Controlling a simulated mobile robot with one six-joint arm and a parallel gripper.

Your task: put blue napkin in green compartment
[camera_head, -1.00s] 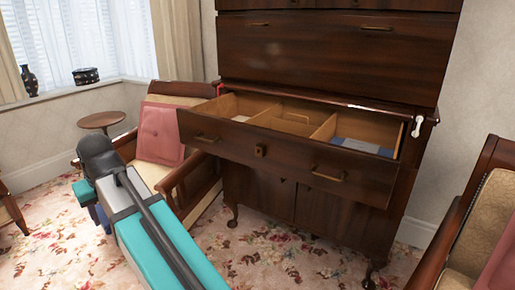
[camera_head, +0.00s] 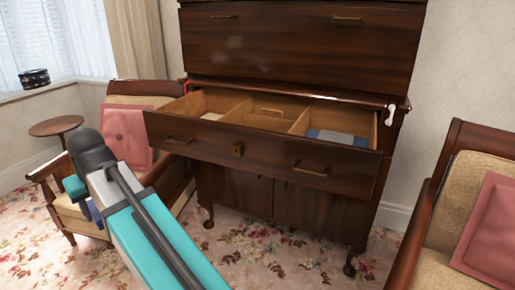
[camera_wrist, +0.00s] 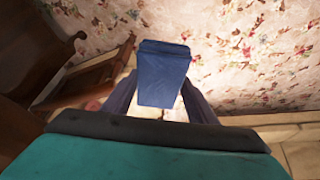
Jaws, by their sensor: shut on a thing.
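In the wrist view my gripper (camera_wrist: 158,104) is shut on a dark blue folded napkin (camera_wrist: 162,70), its two fingers on either side of it. The napkin is held above the floor. In the head view my gripper is at the left, mostly hidden behind my arm. An open drawer (camera_head: 215,146) in the dark wooden cabinet is split by dividers into compartments. No compartment looks green; the insides are light brown wood. The left compartment (camera_head: 197,104) holds something whitish. The right compartment (camera_head: 362,126) holds a flat blue and white item (camera_head: 335,137).
A wooden armchair with a pink cushion (camera_head: 125,136) stands left of the cabinet, behind my arm. Another armchair (camera_head: 455,205) stands at the right. A small round table (camera_head: 56,126) is at the far left. Flowered carpet (camera_head: 285,258) is clear before the cabinet.

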